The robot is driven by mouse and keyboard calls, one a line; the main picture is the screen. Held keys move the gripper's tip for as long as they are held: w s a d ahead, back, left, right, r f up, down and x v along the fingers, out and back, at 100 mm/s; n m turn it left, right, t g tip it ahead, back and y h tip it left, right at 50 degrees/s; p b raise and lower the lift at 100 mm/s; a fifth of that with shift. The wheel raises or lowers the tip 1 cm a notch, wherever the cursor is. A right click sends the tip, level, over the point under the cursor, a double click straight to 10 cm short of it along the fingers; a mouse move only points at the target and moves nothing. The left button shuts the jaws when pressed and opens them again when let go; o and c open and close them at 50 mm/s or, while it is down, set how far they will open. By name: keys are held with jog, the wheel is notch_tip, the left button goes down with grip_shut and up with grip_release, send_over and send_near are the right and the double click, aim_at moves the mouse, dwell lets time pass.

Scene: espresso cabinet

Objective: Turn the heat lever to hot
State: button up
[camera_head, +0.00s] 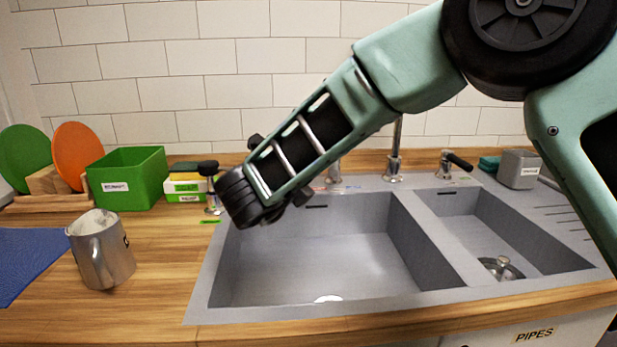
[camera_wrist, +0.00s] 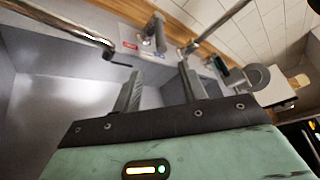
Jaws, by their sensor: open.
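My gripper (camera_wrist: 160,69) is open in the wrist view, with two dark fingers apart and nothing between them. A short metal post with a lever (camera_wrist: 155,35), which looks like the heat lever, stands beyond the fingertips at the sink's back edge. A small label (camera_wrist: 130,47) with a red mark lies beside it. The fingers appear apart from the post. In the head view, my arm crosses in front of the sink and hides my fingers. A metal post (camera_head: 333,173) shows partly behind the arm. The lever's setting cannot be read.
The grey sink (camera_head: 330,255) has a tall tap (camera_head: 395,165) and a black-handled lever (camera_head: 457,162) behind it. A metal spout (camera_wrist: 60,22) is close by in the wrist view. A metal jug (camera_head: 103,262) and green bin (camera_head: 128,180) stand left. The main basin looks empty.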

jog(key=shift+w+d, duration=0.1)
jog(key=c, duration=0.5)
jog(key=w+d+n+t, duration=0.1)
jog(key=w+d, duration=0.1)
jog(key=w+d+n+t+y+p, duration=0.1)
jog(key=w+d, duration=0.1)
jog(key=w+d+r+n+t+p, duration=0.1)
jog(key=w+d, duration=0.1)
jog(key=w, duration=0.1)
jog(key=shift+d+y, duration=0.3)
grip_shut()
jog(key=w+d+f+n+t+y+p, duration=0.2)
jog(key=w+d+f+n+y+p, duration=0.1)
jog(key=d+n+y, duration=0.75)
jog(key=s+d+f+n+g+y+p, duration=0.2)
jog(key=s+d+f+n+g+y, duration=0.1)
jog(key=s+d+n+y, duration=0.25)
jog(key=w+a+p, duration=0.2)
jog(key=w+a, duration=0.5)
jog(key=a, duration=0.3)
jog(key=shift+w+a+r+n, duration=0.2)
jog(key=shift+a+r+n, duration=0.1)
jog(key=shift+a+n, duration=0.1)
